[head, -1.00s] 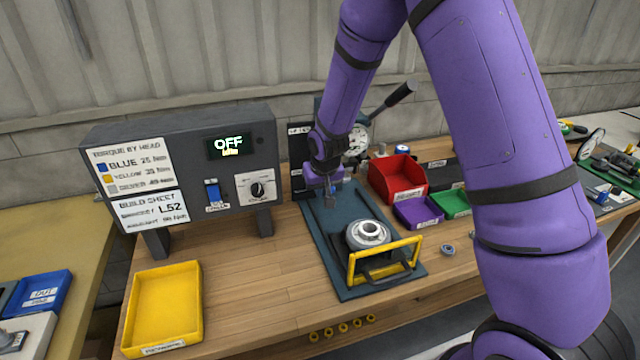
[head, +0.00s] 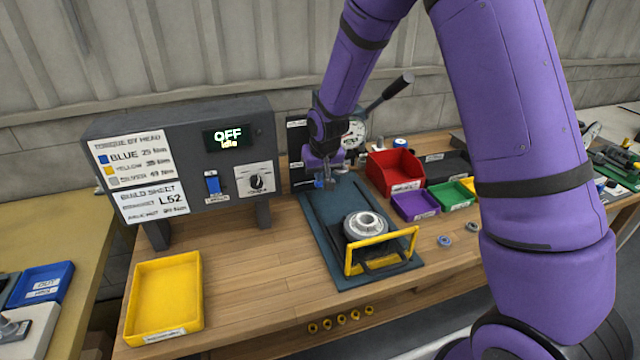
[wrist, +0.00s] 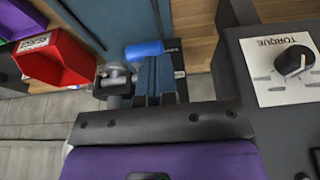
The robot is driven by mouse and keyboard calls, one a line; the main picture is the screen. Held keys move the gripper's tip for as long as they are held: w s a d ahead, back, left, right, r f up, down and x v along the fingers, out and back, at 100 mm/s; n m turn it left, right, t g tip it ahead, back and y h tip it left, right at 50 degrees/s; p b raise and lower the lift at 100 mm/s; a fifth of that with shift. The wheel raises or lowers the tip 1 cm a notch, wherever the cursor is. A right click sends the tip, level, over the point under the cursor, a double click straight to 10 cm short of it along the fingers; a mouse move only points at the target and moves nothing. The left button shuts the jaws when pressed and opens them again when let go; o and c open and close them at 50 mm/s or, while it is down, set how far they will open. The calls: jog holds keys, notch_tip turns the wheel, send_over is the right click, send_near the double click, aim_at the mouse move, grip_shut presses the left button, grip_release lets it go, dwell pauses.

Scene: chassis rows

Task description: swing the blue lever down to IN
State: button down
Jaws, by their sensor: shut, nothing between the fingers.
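The blue lever's rounded blue grip (wrist: 145,51) shows in the wrist view, beside a grey metal fitting (wrist: 115,78). In the head view a small blue part, seemingly the same grip (head: 319,184), is at the back left of the dark blue mat. My gripper (wrist: 152,76) is shut and empty, its fingers close beside the grip; I cannot tell if they touch it. It also shows in the head view (head: 330,181), partly hidden by my wrist. A dark upright plate (head: 297,150) with small white labels stands behind; the labels are too small to read.
The grey control box (head: 185,160) reads OFF and carries a torque knob (wrist: 294,61) and a blue switch (head: 213,184). A round grey part (head: 366,224) and a yellow-framed guard (head: 383,250) are on the mat. Red (head: 393,172), purple and green bins stand right.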

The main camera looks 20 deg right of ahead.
jog(key=s+d+r, duration=0.3)
jog(key=s+r, duration=0.7)
jog(key=r, duration=0.1)
jog(key=s+d+r, duration=0.2)
jog(key=s+r, duration=0.8)
jog(key=s+d+r, duration=0.1)
jog(key=s+r, duration=0.2)
jog(key=s, duration=0.5)
jog(key=s+d+r+t, duration=0.1)
jog(key=s+r, duration=0.3)
jog(key=s, duration=0.4)
jog(key=shift+d+t, duration=0.25)
jog(key=shift+t, duration=0.05)
